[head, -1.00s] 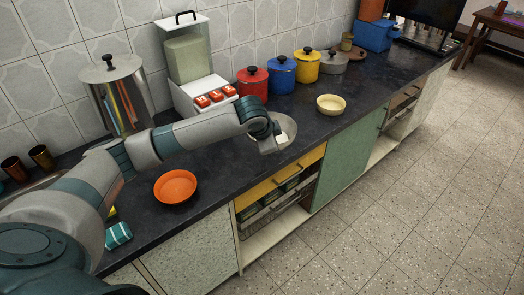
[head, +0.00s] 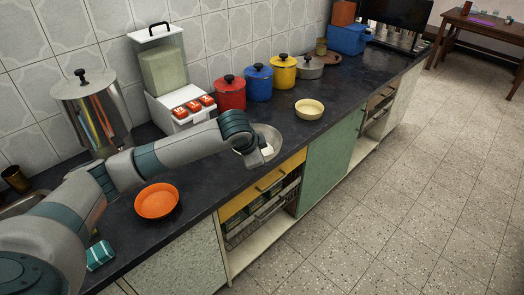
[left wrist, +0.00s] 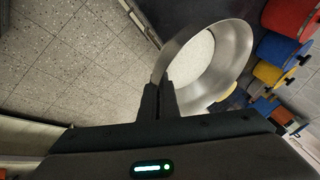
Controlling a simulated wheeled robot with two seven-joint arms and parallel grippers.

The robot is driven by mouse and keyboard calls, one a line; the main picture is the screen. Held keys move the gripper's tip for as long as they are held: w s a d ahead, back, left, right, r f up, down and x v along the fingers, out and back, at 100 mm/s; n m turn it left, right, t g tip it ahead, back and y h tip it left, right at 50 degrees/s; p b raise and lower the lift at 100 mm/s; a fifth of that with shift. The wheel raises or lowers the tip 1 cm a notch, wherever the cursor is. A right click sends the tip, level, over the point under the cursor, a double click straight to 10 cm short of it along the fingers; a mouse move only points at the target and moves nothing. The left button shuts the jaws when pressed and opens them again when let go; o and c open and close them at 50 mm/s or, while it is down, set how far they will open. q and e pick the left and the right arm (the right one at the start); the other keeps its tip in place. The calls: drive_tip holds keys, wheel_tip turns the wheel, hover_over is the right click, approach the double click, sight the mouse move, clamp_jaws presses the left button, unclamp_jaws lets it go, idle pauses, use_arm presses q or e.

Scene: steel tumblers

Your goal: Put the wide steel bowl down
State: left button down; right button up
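The wide steel bowl (head: 271,134) is a shallow silver bowl over the dark counter, behind the yellow drawer. My left gripper (head: 262,158) is at its near rim, and the arm hides part of the bowl. In the left wrist view, the two fingers (left wrist: 160,98) pinch the rim of the bowl (left wrist: 238,48), whose pale inside shows. I cannot tell whether its base touches the counter. My right gripper is not in view.
An orange bowl (head: 157,202) is left of the steel bowl, and a cream bowl (head: 309,109) is to the right. Red (head: 231,93), blue (head: 258,83) and yellow (head: 283,71) pots stand behind. A white dispenser (head: 165,75) stands at the wall. Bare counter (head: 345,88) lies beyond the cream bowl.

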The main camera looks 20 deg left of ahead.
use_arm(q)
drive_tip(key=s+d+f, duration=0.2)
drive_tip(key=s+d, duration=0.1)
drive_tip(key=s, duration=0.7)
drive_tip(key=s+d+f, duration=0.1)
drive_tip(key=s+d, duration=0.3)
drive_tip(key=s, duration=0.6)
drive_tip(key=shift+s+d+f, duration=0.2)
drive_tip(key=shift+s+f, duration=0.1)
drive_tip(key=shift+f, duration=0.1)
